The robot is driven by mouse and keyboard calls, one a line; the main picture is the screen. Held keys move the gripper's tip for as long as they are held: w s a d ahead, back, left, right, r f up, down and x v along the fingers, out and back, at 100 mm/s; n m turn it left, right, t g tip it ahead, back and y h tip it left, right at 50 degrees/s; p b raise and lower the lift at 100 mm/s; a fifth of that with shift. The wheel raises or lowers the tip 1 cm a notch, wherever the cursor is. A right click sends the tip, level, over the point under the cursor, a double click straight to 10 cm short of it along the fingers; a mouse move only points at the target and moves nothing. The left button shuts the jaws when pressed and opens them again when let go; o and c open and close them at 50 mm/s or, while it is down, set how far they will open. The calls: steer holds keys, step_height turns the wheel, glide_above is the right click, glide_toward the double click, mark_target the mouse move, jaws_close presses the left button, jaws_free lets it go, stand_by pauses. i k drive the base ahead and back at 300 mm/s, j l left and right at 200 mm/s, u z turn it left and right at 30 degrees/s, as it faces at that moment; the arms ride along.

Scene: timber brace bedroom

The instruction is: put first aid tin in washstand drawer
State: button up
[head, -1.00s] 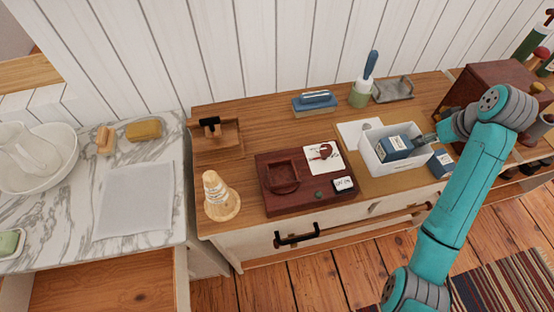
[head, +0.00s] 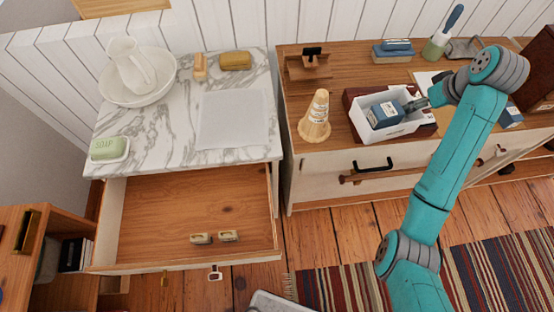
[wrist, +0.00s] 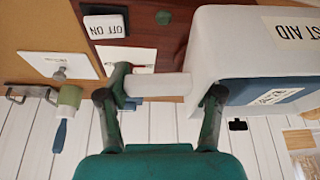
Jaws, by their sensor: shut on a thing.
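The first aid tin (head: 402,133) is a white open-topped box, and a blue box (head: 383,115) with a label sits inside it. In the wrist view the tin (wrist: 235,45) carries "FIRST AID" lettering. My gripper (head: 416,104) is shut on the tin; in the wrist view its fingers (wrist: 160,86) close around a white part at the tin's side. The tin appears held above the dresser, in front of a dark red tray (head: 352,103).
The marble washstand top (head: 180,130) holds a pitcher and basin (head: 137,85), soap dish (head: 109,149) and cloth (head: 231,120). A conical wooden object (head: 315,120) stands on the dresser between the tin and drawer. Another blue box (head: 510,117) lies at right.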

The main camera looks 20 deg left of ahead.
mark_target(171, 217)
steer(key=k+j+u, duration=0.35)
steer(key=i+u, duration=0.15)
steer(key=u, duration=0.4)
